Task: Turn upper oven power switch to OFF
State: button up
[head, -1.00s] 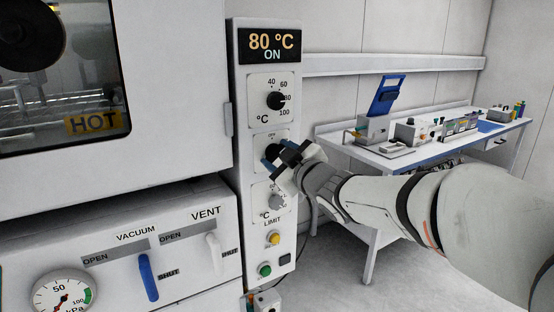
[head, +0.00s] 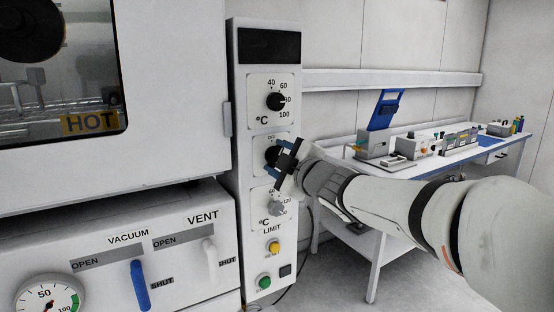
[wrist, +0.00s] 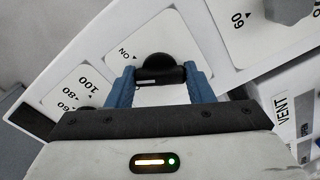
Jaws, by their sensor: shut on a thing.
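The black power switch knob (head: 270,154) sits on the middle plate of the upper oven's control column (head: 238,200), beneath a small label too blurred to read surely. My gripper (head: 278,158) is at the knob from the right and shut on it. In the wrist view the black knob (wrist: 160,68) stands between the two blue fingers of my gripper (wrist: 160,77). An ON label shows beside it there. The knob's pointer is hard to make out. The display (head: 269,45) at the column's top is dark.
The temperature knob (head: 276,101) is just above and the grey limit knob (head: 278,208) just below. Yellow (head: 274,247) and green (head: 264,282) buttons are lower. The oven door (head: 180,90) with a HOT sign is left. A bench (head: 400,168) stands behind my arm.

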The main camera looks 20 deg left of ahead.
jog(key=n+b, duration=0.4)
jog(key=n, duration=0.1)
jog(key=shift+f, duration=0.15)
jog(key=o, duration=1.2)
jog(key=v, duration=0.6)
